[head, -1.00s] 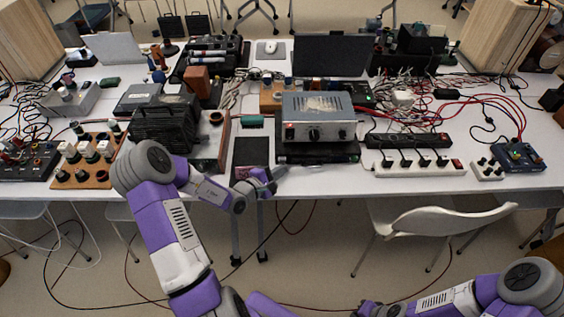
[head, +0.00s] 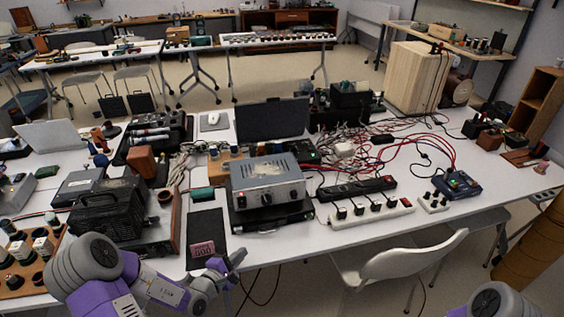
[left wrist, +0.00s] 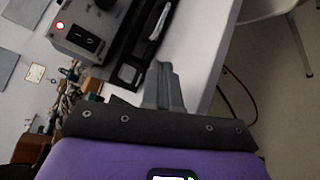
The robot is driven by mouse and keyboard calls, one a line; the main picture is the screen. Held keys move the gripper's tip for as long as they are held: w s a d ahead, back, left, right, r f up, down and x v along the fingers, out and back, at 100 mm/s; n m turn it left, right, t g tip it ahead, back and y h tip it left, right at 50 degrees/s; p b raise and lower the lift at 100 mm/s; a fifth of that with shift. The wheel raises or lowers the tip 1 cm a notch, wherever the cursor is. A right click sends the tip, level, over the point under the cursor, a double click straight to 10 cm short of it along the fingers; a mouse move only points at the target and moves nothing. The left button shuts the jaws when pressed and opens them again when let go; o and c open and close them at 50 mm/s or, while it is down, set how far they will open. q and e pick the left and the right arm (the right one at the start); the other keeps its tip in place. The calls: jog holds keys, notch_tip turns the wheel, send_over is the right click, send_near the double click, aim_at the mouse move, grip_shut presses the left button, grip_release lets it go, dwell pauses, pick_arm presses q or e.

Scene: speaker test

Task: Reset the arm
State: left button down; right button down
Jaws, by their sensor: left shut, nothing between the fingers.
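My left gripper (head: 232,264) is at the front edge of the white table, just right of a dark flat panel (head: 206,226). It is shut and holds nothing. A small pink block (head: 203,249) lies on the front part of that panel, left of the gripper and apart from it. In the left wrist view the closed fingers (left wrist: 164,84) point along the table edge, near a grey instrument with a red light (left wrist: 88,30). The upper part of my right arm shows at the bottom right of the head view; its gripper is out of view.
A grey metal instrument box (head: 266,181) stands beyond the gripper. A black ribbed box (head: 105,215) stands to the left. A white chair (head: 415,262) stands in front of the table.

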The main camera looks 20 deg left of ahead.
pick_arm(q)
jog(key=s+d+f+m+g+h, duration=0.2)
jog(key=s+d+g+h, duration=0.1)
jog(key=d, duration=0.3)
jog(key=s+d+f+m+g+h+p, duration=0.1)
jog(key=s+d+f+m+g+h, duration=0.1)
jog(key=s+d+m+g, duration=0.3)
jog(key=s+d+f+g+h, duration=0.2)
jog(key=d+h, duration=0.1)
jog(key=d, duration=0.3)
jog(key=s+d+f+m+g+y+p, duration=0.2)
jog(key=s+f+m+g+y, duration=0.2)
jog(key=s+f+m+y, duration=0.3)
jog(key=s+f+m, duration=0.2)
jog(key=m, duration=0.3)
jog(key=shift+s+p, duration=0.15)
jog(key=shift+p, duration=0.2)
jog(key=shift+d+g, duration=0.2)
jog(key=shift+g, duration=0.1)
dwell(0.4)
